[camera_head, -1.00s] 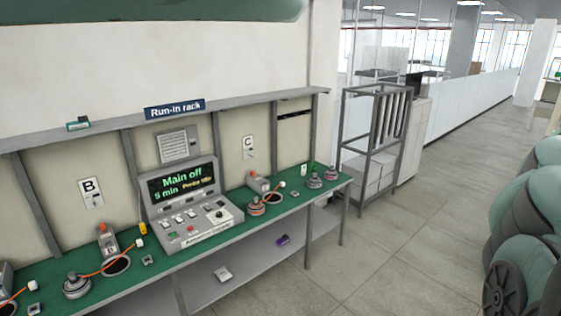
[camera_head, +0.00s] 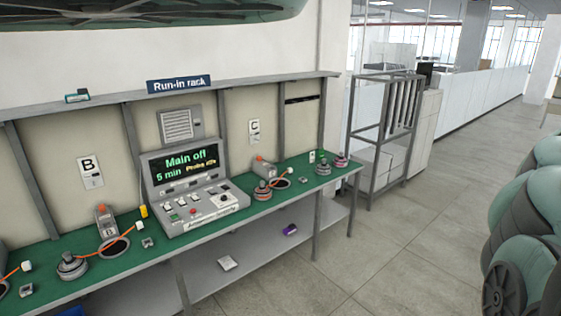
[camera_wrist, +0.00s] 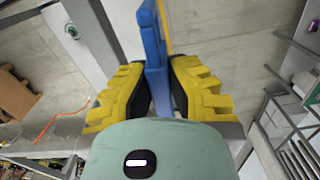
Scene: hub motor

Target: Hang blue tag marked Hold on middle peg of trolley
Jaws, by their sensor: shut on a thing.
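My gripper (camera_wrist: 160,92) shows in the wrist view with its yellow, black-padded fingers shut on a blue piece (camera_wrist: 154,45). The blue piece stands up between the fingertips and runs past the top of the picture; I take it to be the blue tag. Its marking cannot be read from here. In the head view the gripper and tag are not seen, only my arm links at the right. No trolley with pegs can be made out for certain in either view.
A run-in rack with a green bench top (camera_head: 130,256) and a control panel (camera_head: 190,185) stands at the left. Motors, including one (camera_head: 72,266), sit on it. A grey metal frame (camera_head: 385,135) stands beyond its right end. The floor (camera_head: 400,260) at centre right is clear.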

